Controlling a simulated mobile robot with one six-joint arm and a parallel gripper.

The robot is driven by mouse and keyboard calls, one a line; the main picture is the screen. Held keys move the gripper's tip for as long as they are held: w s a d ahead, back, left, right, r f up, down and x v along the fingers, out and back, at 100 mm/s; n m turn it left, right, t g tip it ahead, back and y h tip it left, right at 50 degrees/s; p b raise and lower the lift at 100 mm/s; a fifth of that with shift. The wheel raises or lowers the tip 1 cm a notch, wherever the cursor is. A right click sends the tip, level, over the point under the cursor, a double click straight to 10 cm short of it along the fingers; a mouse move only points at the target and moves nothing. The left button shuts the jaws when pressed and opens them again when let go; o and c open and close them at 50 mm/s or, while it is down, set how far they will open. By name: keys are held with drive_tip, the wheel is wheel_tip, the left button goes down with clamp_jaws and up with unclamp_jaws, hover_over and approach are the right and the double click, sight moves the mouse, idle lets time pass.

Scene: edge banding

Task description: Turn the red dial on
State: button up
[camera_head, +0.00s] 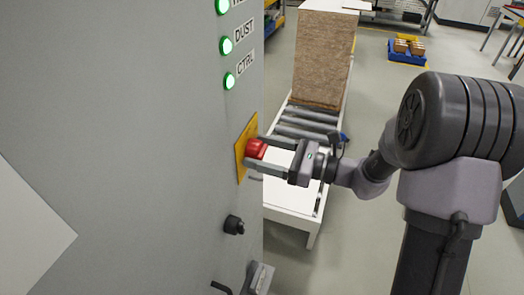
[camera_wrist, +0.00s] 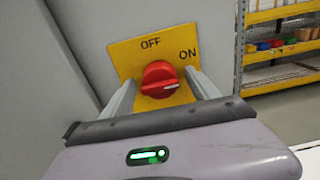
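The red dial (camera_wrist: 160,78) sits on a yellow plate (camera_wrist: 122,56) on a grey cabinet face. In the wrist view the plate reads OFF above the dial and ON to its upper right. The dial's white mark lies to the right, below the word ON. My gripper (camera_wrist: 160,77) is open, one finger on each side of the dial, with yellow plate showing between fingers and dial. In the head view my gripper (camera_head: 254,152) reaches the cabinet from the right, its fingertips around the red dial (camera_head: 257,148); contact cannot be told there.
Green lamps labelled DUST (camera_head: 226,45) and CTRL (camera_head: 229,81) are lit on the cabinet. A black knob (camera_head: 233,225) protrudes below the plate. A roller conveyor (camera_head: 305,128) with an upright board (camera_head: 323,60) stands behind. Shelving (camera_wrist: 285,50) shows at right in the wrist view.

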idle(0.4)
drive_tip(key=v, duration=1.7)
drive_tip(key=shift+d, duration=0.15)
drive_tip(key=shift+s, duration=0.1)
drive_tip(key=s+a+f+n+g+h+b, duration=0.4)
drive_tip(key=s+a+f+n+g+b, duration=0.1)
drive_tip(key=s+a+n+b, duration=0.15)
drive_tip(key=s+f+n+t+h+b, duration=0.4)
drive_tip(key=s+f+n+h+b, duration=0.7)
drive_tip(key=b, duration=0.1)
drive_tip(key=shift+t+b, duration=0.3)
drive_tip(key=shift+b, duration=0.05)
drive_tip(key=shift+w+d, duration=0.1)
